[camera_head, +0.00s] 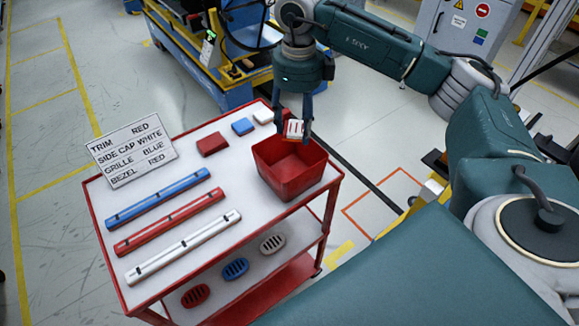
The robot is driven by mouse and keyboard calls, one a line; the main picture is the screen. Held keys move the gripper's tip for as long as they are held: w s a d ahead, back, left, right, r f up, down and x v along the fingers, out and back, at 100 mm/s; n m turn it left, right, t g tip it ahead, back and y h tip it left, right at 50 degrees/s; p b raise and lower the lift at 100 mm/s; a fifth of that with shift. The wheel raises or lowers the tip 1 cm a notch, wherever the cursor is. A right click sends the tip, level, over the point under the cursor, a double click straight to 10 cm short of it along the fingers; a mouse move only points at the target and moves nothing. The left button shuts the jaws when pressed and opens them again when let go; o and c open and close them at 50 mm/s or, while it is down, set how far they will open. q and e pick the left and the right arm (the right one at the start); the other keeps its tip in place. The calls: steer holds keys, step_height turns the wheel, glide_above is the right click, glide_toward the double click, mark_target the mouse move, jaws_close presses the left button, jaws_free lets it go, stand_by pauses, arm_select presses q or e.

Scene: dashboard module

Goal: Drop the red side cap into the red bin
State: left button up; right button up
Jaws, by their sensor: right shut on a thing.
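My right gripper (294,130) points down above the open red bin (275,181), near its back rim. It is shut on a small piece (293,128) with a pale, red-streaked face and some red at its upper edge. I cannot tell which part this is. The bin stands on the right side of the cart's top and looks empty inside. A red block-shaped part (212,143) lies on the cart's top, left of the bin. My left gripper is out of view.
The red-framed cart (240,215) also bears a blue block (242,126), a white block (263,116), blue (157,197), red (168,222) and white (183,246) long trims, and a sign (131,150). Slotted oval grilles (236,269) lie on its lower shelf. Clear floor lies left.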

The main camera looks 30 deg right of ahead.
steer(key=o, duration=1.2)
step_height(320, 180, up, 12)
